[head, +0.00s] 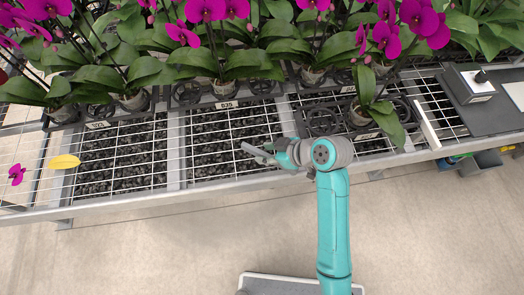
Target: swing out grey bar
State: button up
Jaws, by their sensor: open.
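My gripper (256,152) is open and empty over the front of the wire-mesh bench (225,145), pointing left, with its fingers close to the mesh. I cannot tell whether they touch it. A short pale grey bar (427,126) lies slanted on the bench at the right, beside a potted orchid and well to the right of my gripper. Other grey bars cross the bench, one (174,150) left of my gripper. I cannot tell for certain which bar is the one named, and no hinge is clearly visible.
Several potted magenta orchids (209,12) in black trays fill the back of the bench. A yellow leaf (64,162) and a fallen bloom (16,175) lie at the left. A grey box (470,84) stands on a dark mat at the right. Bins (488,159) sit below.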

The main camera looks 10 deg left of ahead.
jog(key=shift+x, duration=1.15)
grip_shut()
